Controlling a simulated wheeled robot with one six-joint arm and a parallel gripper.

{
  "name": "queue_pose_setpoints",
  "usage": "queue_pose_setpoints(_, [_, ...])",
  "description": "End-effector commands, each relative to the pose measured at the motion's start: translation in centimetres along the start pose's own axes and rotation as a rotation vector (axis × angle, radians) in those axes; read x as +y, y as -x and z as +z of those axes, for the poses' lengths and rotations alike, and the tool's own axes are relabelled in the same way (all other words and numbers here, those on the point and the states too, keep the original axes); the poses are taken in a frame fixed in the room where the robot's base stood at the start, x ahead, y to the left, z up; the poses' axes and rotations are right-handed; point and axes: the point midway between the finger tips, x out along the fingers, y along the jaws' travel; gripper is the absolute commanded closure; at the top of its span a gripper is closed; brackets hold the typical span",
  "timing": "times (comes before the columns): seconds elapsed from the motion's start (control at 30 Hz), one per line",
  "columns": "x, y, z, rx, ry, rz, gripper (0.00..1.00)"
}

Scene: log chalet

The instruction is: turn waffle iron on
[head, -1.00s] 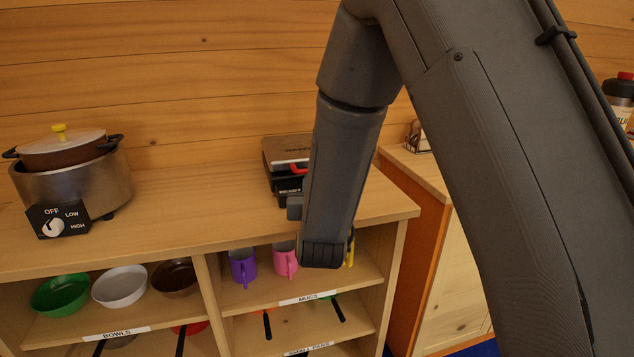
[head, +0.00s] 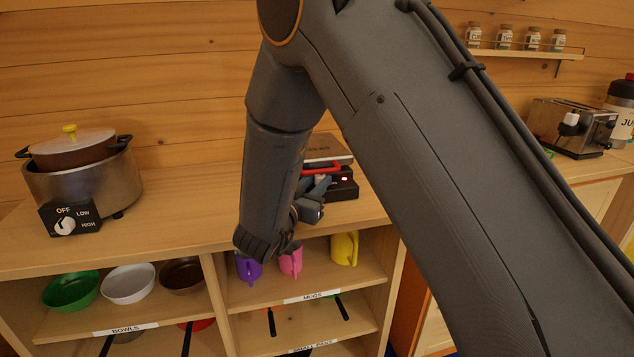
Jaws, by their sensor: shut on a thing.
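The waffle iron (head: 344,190) stands on the shelf top, right of the middle in the head view. It has a silver-grey lid, a red handle (head: 320,169) and a black base with a small bright spot (head: 345,180) on its front. My gripper (head: 316,186) is at the front left of the iron, close below the red handle. It is shut on a part of the iron, but my arm and the gripper itself hide which part. The left part of the iron's front is also hidden.
A slow cooker (head: 84,180) with its dial (head: 67,225) at OFF stands to the left. Bowls and mugs fill the shelves below, including a yellow mug (head: 343,249). A toaster (head: 570,128) is on the right counter. The shelf top between cooker and iron is clear.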

Motion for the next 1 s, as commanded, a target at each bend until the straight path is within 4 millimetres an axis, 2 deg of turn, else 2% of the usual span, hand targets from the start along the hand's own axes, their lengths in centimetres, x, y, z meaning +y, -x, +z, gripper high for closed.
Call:
queue_pose_setpoints(0.27, [-0.1,0.0,0.0,0.001,-0.001,-0.001,0.98])
queue_pose_setpoints(0.3, [-0.1,0.0,-0.1,0.001,-0.001,-0.001,0.71])
queue_pose_setpoints(0.4, [0.0,0.0,0.0,0.001,-0.001,-0.001,0.57])
queue_pose_setpoints(0.73, [0.0,0.3,0.0,0.001,-0.001,-0.001,0.57])
queue_pose_setpoints(0.87, [-0.1,1.7,0.0,0.0,0.0,-0.004,0.57])
queue_pose_setpoints(1.0, [-0.2,4.1,0.0,0.001,0.0,-0.004,0.57])
